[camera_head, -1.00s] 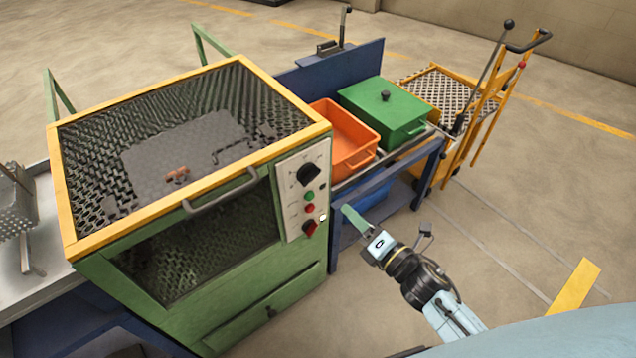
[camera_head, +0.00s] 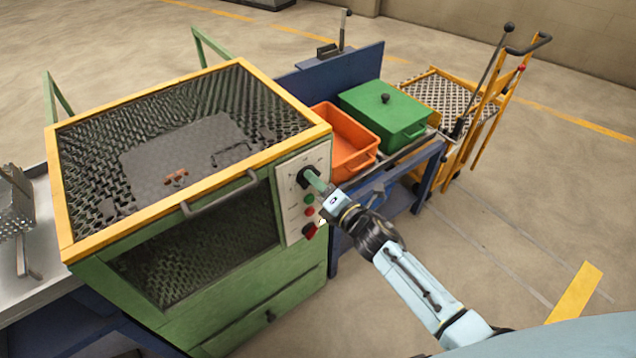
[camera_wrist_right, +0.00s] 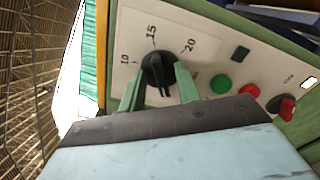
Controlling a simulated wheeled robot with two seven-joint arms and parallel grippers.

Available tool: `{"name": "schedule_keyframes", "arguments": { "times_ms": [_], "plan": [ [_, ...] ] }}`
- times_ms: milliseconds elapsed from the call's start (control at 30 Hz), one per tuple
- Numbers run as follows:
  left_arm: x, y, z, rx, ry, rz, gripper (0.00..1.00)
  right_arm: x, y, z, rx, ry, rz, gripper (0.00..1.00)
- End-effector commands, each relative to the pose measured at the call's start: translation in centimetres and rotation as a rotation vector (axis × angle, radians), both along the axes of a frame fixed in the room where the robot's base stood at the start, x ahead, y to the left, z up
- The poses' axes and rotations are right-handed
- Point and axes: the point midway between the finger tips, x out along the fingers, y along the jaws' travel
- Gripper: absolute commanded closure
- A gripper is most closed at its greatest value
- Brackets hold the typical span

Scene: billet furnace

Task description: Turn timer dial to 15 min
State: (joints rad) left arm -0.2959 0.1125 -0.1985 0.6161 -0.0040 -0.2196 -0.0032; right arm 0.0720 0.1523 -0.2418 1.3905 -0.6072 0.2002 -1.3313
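The black timer dial (camera_wrist_right: 157,73) sits on the white control panel (camera_wrist_right: 210,50) of the green furnace. In the right wrist view the numbers 10, 15 and 20 show around it. My right gripper (camera_wrist_right: 158,90) has its two green fingers on either side of the dial, with some space visible between finger and knob. I cannot tell whether they touch it. In the head view the right gripper (camera_head: 316,180) reaches the dial (camera_head: 305,177) and partly hides it. My left gripper is not in view.
Below the dial are a green button (camera_head: 309,198), a red button (camera_head: 309,211) and a red switch (camera_head: 309,231). The furnace door handle (camera_head: 220,194) is to the left. An orange bin (camera_head: 347,160) and a green lidded box (camera_head: 385,115) stand on the bench to the right.

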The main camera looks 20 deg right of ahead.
Motion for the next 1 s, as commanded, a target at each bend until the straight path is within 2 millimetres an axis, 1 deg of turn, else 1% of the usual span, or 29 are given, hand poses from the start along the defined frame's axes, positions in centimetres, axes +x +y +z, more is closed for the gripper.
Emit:
{"name": "schedule_keyframes", "arguments": {
  "times_ms": [167, 400, 433, 767, 1000],
  "plan": [
    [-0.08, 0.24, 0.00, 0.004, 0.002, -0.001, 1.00, -0.01, 0.01, 0.00, 0.001, 0.000, 0.000, 0.67],
    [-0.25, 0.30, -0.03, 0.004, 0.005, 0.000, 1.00, -0.03, -0.01, 0.01, 0.001, 0.000, 0.000, 0.99],
    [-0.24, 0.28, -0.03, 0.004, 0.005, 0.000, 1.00, -0.03, -0.01, 0.01, 0.001, 0.000, 0.000, 1.00],
    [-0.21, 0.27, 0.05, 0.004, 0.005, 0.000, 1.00, -0.03, -0.02, 0.01, 0.023, 0.009, 0.000, 1.00],
    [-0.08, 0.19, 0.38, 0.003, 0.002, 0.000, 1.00, -0.02, -0.05, -0.01, 0.131, 0.049, -0.001, 1.00]
  ]
}}
